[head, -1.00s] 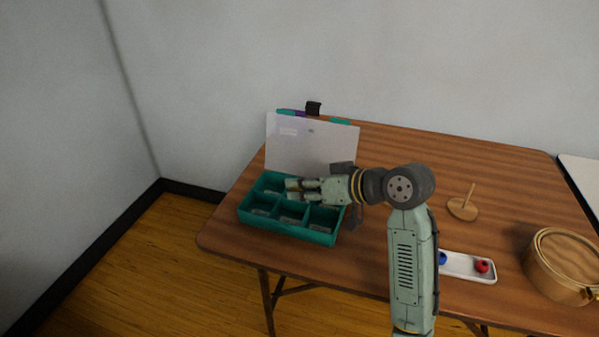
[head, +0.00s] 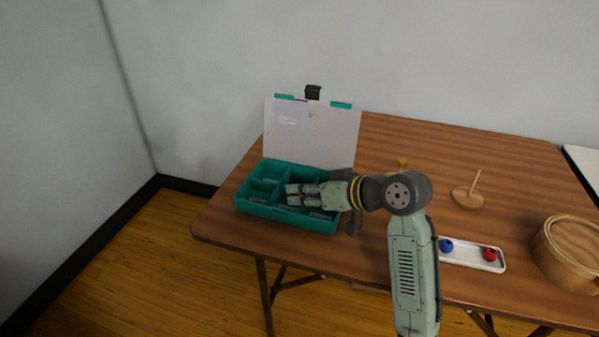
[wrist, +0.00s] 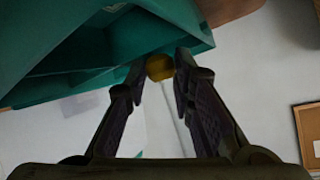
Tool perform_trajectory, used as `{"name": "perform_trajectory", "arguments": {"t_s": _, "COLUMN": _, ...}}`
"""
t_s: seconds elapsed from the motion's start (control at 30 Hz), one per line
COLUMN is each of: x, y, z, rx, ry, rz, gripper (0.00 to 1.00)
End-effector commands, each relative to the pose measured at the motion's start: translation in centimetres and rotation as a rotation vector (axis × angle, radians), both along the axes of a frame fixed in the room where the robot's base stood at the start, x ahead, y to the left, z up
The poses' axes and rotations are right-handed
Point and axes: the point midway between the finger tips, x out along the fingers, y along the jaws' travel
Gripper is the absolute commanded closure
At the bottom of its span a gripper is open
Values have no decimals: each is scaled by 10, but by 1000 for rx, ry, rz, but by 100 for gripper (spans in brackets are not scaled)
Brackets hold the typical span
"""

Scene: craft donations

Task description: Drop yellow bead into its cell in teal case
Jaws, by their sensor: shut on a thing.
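The teal case (head: 243,207) stands open at the left end of the table, its clear lid raised at the back. Its cells also show in the wrist view, where the case (wrist: 196,45) fills the upper left. My gripper (head: 290,195) is over the case in the head view. In the wrist view my gripper (wrist: 160,72) is shut on the yellow bead (wrist: 160,67), held between the fingertips beside a case wall. The bead is hidden in the head view. I cannot tell which cell it is over.
A white tray (head: 468,254) holds a blue bead (head: 446,246) and a red bead (head: 490,254). A wooden peg stand (head: 468,198) and a round wooden box (head: 569,254) stand to the right. The back middle of the table is mostly clear.

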Motion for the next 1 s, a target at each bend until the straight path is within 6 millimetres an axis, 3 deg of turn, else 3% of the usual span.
{"name": "perform_trajectory", "arguments": {"t_s": 0.37, "x": 0, "y": 0, "z": 0, "rx": -1, "ry": 0, "rz": -1, "gripper": 54}}
{"name": "perform_trajectory", "arguments": {"t_s": 0.73, "x": -2, "y": -4, "z": 2, "rx": -1, "ry": 2, "rz": -3, "gripper": 54}}
{"name": "perform_trajectory", "arguments": {"t_s": 1.0, "x": -26, "y": -37, "z": 24, "rx": -1, "ry": -2, "rz": -5, "gripper": 54}}
